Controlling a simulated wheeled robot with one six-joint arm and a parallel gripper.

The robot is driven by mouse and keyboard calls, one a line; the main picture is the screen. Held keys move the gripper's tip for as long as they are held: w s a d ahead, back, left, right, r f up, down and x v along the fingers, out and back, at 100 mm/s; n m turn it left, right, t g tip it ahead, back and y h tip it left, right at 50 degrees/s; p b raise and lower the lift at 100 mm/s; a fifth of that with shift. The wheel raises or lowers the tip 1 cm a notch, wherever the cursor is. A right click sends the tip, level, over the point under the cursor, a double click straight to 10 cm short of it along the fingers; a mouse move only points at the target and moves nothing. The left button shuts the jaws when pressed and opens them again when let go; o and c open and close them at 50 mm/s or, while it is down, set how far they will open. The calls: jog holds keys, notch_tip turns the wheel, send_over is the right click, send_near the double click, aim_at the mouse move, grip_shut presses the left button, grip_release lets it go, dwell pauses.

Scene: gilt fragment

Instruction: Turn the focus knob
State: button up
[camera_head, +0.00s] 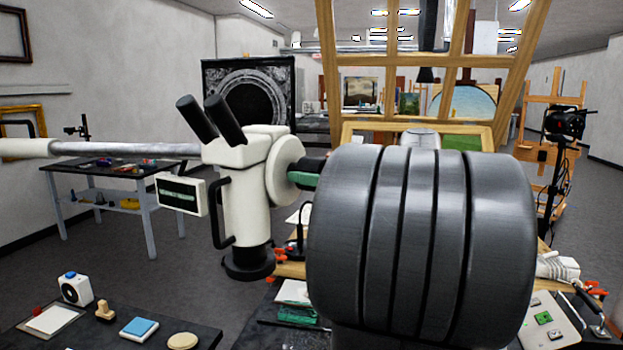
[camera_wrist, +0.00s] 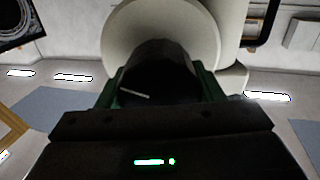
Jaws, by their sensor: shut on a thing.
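The white microscope (camera_head: 243,195) hangs on a horizontal arm, with two black eyepieces at its top. A round pale disc (camera_head: 285,170) is on its right side and also shows in the wrist view (camera_wrist: 160,22). The black focus knob (camera_head: 312,164) sticks out from this disc. In the wrist view the knob (camera_wrist: 158,72) bears a short, slightly tilted white line. My gripper (camera_wrist: 160,85) is shut on the knob, with a green finger on either side. In the head view only part of my gripper (camera_head: 302,180) shows; my large grey arm link hides the rest.
A dark table (camera_head: 110,325) with a stamp, a blue pad and a small white device is at the lower left. A wooden frame (camera_head: 430,60) stands behind my arm. A small screen box (camera_head: 181,194) hangs left of the microscope. Open floor lies at the left.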

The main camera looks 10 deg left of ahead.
jog(key=shift+m+b, duration=0.6)
jog(key=shift+m, duration=1.3)
jog(key=o, duration=1)
jog(key=b+v, duration=0.3)
jog(key=v, duration=1.1)
jog(key=shift+w+r, duration=0.1)
jog(key=shift+w, duration=0.05)
